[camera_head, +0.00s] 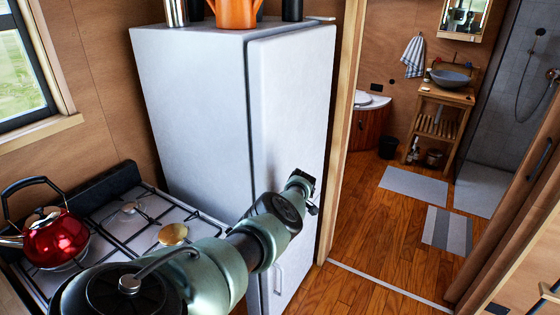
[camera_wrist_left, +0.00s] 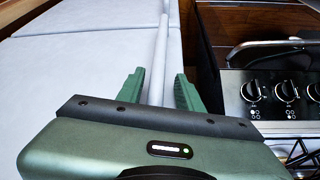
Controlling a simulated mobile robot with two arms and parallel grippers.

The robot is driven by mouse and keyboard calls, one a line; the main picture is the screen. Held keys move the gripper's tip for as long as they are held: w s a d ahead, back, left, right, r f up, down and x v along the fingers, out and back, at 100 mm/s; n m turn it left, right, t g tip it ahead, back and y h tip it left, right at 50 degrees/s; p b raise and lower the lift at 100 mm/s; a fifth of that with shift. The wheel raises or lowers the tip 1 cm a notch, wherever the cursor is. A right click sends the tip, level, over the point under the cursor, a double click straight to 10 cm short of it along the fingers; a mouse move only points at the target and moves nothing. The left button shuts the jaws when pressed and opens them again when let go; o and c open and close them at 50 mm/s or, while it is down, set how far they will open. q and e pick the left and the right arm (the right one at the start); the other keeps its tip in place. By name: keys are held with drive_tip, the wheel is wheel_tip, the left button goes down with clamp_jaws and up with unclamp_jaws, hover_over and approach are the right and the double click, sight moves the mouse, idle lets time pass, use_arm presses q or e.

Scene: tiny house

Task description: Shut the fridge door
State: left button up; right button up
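The white fridge (camera_head: 195,110) stands past the stove in the head view. Its door (camera_head: 292,100) faces right and sits close to the body, with a dark seam along the edge. Whether it is fully closed is hard to tell. A handle (camera_head: 278,278) shows low on the door. My left arm crosses in front, and its gripper (camera_head: 306,187) is at the door's front, with contact unclear. In the left wrist view the gripper (camera_wrist_left: 158,90) is open, its green fingers apart on either side of a narrow white upright strip between pale panels (camera_wrist_left: 75,75). My right gripper is not in view.
A stove (camera_head: 130,215) with a red kettle (camera_head: 55,237) stands left of the fridge; its knobs (camera_wrist_left: 287,91) show in the left wrist view. An orange pot (camera_head: 235,12) is on the fridge. Clear wooden floor (camera_head: 375,235) lies to the right, towards the bathroom.

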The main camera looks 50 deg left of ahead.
use_arm(q)
drive_tip(key=shift+w+d, duration=0.1)
drive_tip(key=shift+d, duration=0.05)
drive_tip(key=p+v, duration=0.6)
drive_tip(key=v, duration=0.1)
drive_tip(key=shift+r, duration=0.4)
idle(0.3)
